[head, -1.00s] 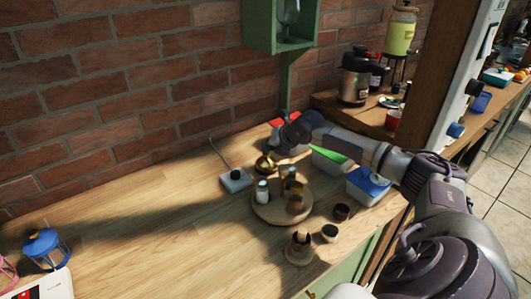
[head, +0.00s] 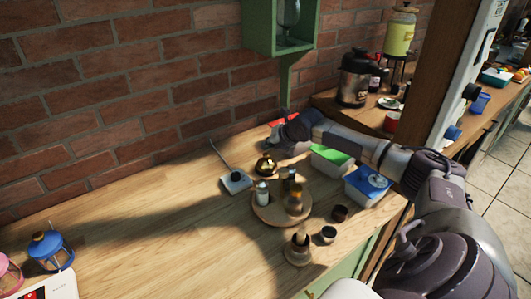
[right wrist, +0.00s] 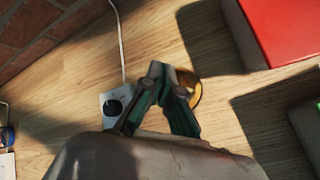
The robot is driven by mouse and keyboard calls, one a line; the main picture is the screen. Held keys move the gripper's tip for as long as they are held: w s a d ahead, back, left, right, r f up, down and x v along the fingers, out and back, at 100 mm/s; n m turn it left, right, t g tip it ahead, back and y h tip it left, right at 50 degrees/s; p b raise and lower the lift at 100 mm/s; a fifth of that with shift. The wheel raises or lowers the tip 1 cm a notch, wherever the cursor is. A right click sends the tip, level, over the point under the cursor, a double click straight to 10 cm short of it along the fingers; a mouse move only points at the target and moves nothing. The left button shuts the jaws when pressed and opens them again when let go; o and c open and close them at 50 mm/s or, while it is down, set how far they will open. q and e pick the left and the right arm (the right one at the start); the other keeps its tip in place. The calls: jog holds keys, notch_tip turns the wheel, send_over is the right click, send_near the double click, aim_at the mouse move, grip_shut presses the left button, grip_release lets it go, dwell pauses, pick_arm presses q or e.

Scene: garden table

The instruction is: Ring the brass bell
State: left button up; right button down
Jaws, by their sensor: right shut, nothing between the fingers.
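The brass bell (head: 265,166) stands on the wooden counter, just behind a round wooden board. My right gripper (head: 270,145) is shut and empty, just behind and above the bell in the head view. In the right wrist view the shut fingertips (right wrist: 168,74) overlap the bell (right wrist: 191,88), which is partly hidden behind them. Whether they touch it I cannot tell. My left gripper is not in view.
A white socket box (head: 236,181) with a cable sits left of the bell. The round board (head: 268,215) holds several small jars. Green-lidded (head: 333,157) and blue-lidded (head: 370,181) tubs stand to the right. The counter's left part is mostly clear.

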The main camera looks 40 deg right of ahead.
aim_at(268, 155)
jog(key=shift+r+p, duration=2.15)
jog(key=shift+r, duration=0.6)
